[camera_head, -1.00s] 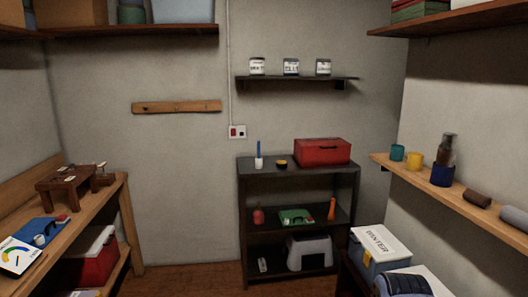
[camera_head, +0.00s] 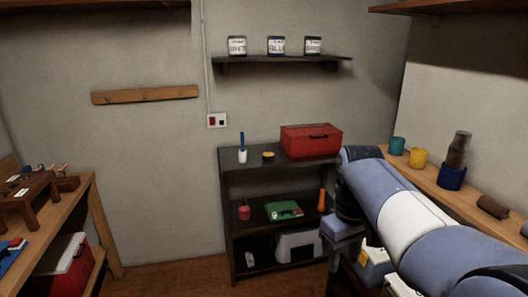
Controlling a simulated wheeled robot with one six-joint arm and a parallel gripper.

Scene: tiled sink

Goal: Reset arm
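My arm (camera_head: 410,215), blue-grey with a white band, reaches in from the lower right corner toward the dark shelf unit. Its far joint is beside the right end of the shelf unit's top. A blue-grey block below that joint seems to be my gripper (camera_head: 343,226). It hangs in front of the shelf unit's right side. Nothing held shows. My arm hides part of the right wall shelf and of the boxes below it.
The dark shelf unit (camera_head: 226,200) bears a red toolbox (camera_head: 310,141), a white cup and a yellow tin. The right wall shelf (camera_head: 432,183) holds cups and a bottle (camera_head: 458,150). A wooden bench (camera_head: 84,198) stands left. Floor between bench and shelf unit is clear.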

